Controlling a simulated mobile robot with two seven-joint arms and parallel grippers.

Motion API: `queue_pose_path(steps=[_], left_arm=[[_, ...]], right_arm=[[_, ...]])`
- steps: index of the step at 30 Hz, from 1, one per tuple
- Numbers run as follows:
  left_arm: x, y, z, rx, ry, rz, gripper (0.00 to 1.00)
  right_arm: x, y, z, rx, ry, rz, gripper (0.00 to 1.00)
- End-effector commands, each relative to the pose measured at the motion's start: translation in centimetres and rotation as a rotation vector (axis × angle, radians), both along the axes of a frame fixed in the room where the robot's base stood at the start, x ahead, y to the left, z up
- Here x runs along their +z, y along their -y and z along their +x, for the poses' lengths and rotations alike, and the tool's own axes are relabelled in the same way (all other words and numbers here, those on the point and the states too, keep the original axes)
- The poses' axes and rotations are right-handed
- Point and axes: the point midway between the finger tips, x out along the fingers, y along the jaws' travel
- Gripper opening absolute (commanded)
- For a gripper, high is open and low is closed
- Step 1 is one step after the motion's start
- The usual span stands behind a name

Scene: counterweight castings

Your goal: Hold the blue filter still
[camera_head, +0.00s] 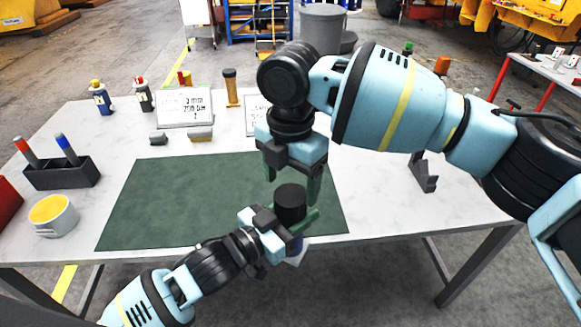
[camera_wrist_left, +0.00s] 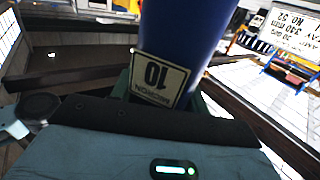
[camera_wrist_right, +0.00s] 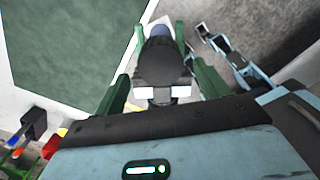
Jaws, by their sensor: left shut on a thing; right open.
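The blue filter (camera_head: 295,245) is upright near the table's front edge, with a black round top (camera_head: 290,198). Its blue body with a white "10 micron" label fills the middle of the left wrist view (camera_wrist_left: 185,40). My left gripper (camera_head: 292,222) is shut around the filter from the front left, its green fingers on either side. My right gripper (camera_head: 292,182) points down just above the black top, open, its fingers apart. In the right wrist view the black top (camera_wrist_right: 160,60) lies between and beyond these fingers. The filter's lower end is mostly hidden by my left gripper.
A green mat (camera_head: 170,205) covers the middle of the white table (camera_head: 450,200). A white cup (camera_head: 52,215) and black pen holder (camera_head: 62,173) stand at left. Bottles (camera_head: 101,98), signs (camera_head: 185,107) and a yellow-brown post (camera_head: 231,88) stand behind. A dark bracket (camera_head: 424,173) is at right.

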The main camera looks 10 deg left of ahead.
Motion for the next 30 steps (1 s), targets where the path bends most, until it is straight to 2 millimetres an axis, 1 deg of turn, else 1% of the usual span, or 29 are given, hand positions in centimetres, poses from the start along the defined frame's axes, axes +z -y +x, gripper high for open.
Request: queue_pose_path(steps=[1,3,10,15,23,26,30], left_arm=[[0.3,0.0,0.0,-0.001,0.006,-0.002,0.00],[0.3,0.0,0.0,-0.001,0.006,-0.002,0.00],[0.3,0.0,0.0,-0.001,0.006,-0.002,0.00],[0.3,0.0,0.0,-0.001,0.006,-0.002,0.00],[0.3,0.0,0.0,-0.001,0.006,-0.002,0.00],[0.3,0.0,0.0,-0.001,0.006,-0.002,0.00],[0.3,0.0,0.0,-0.001,0.006,-0.002,0.00]], right_arm=[[-0.8,0.0,0.0,0.000,-0.001,-0.002,0.74],[-1.9,0.0,0.0,0.000,0.000,-0.002,0.74],[-4.4,0.0,0.0,-0.001,0.001,-0.001,0.74],[-5.1,0.0,0.0,-0.001,0.001,-0.001,0.74],[-5.2,0.0,0.0,-0.001,0.001,0.000,0.74],[-5.2,0.0,0.0,-0.001,0.001,0.000,0.62],[-5.2,0.0,0.0,-0.001,0.001,0.000,0.44]])
